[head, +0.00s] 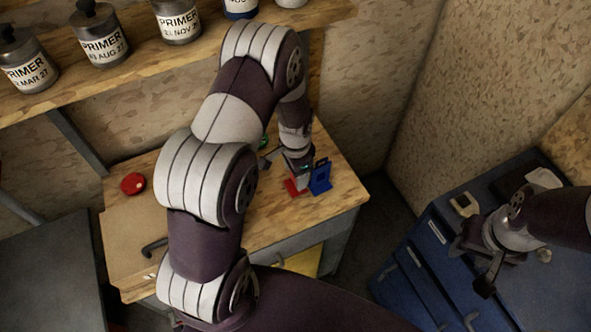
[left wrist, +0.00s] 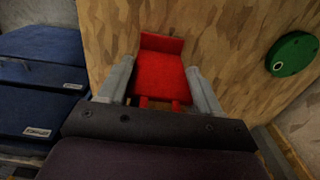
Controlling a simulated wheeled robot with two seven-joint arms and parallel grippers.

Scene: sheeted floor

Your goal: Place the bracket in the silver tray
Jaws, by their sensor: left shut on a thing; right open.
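The red bracket (left wrist: 160,72), an L-shaped piece, sits between the two grey fingers of my left gripper (left wrist: 160,88), which is shut on it. In the head view the red bracket (head: 293,187) shows as a small red patch below my left gripper (head: 298,176), over the front right part of the wooden bench top. I cannot tell whether it touches the wood. A blue upright piece (head: 321,177) stands just right of it. My right gripper (head: 468,268) is open and empty above the blue cabinet at the right. I cannot make out a silver tray in either view.
The wooden bench (head: 322,221) carries a red round thing (head: 133,183) at its left. A green disc (left wrist: 292,54) lies on the wood. The blue drawer cabinet (head: 419,262) bears a small pale item (head: 464,204). Primer cans (head: 103,38) line the shelf above. My left arm hides mid-bench.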

